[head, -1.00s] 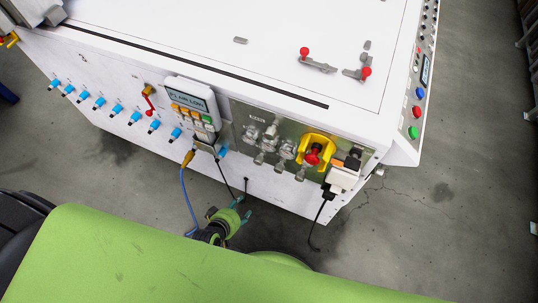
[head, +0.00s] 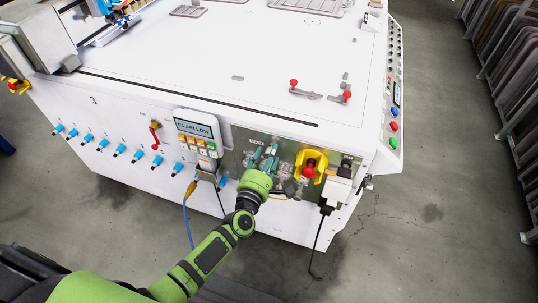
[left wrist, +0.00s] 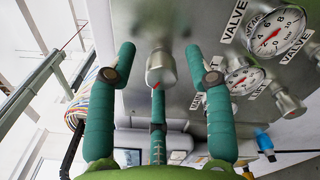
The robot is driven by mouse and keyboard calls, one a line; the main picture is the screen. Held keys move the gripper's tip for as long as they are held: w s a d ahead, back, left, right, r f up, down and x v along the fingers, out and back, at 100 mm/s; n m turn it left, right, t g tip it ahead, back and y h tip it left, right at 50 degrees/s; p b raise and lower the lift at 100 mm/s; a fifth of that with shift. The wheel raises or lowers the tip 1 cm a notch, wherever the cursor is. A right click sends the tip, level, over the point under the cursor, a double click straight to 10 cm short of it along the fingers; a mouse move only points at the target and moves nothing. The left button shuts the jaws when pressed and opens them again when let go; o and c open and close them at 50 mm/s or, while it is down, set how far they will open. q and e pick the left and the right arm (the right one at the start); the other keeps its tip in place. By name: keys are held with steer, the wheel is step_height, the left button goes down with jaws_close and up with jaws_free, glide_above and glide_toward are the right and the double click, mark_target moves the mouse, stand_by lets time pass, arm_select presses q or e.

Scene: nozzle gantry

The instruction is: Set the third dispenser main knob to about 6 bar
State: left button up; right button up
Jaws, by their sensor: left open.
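My left gripper (head: 263,157) is at the metal valve panel (head: 236,146) on the front of the white machine, its teal fingers pointing at the fittings. In the left wrist view the gripper (left wrist: 158,80) is open, with its fingers spread around a silver round knob (left wrist: 161,66). The side fingers stand apart from the knob; whether the middle finger touches it, I cannot tell. A red mark shows at the knob's lower edge. Pressure gauges (left wrist: 275,33) and (left wrist: 245,79) are to the right, with further knobs (left wrist: 288,103). I cannot tell which dispenser this knob belongs to. My right gripper is out of view.
A yellow and red switch (head: 309,171) and a white plug box (head: 337,188) sit right of the fittings. A keypad display (head: 196,130) and several blue connectors (head: 139,154) are to the left. Cables hang below the panel.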

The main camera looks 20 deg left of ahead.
arm_select(q)
steer(key=shift+w, duration=0.3)
jaws_close()
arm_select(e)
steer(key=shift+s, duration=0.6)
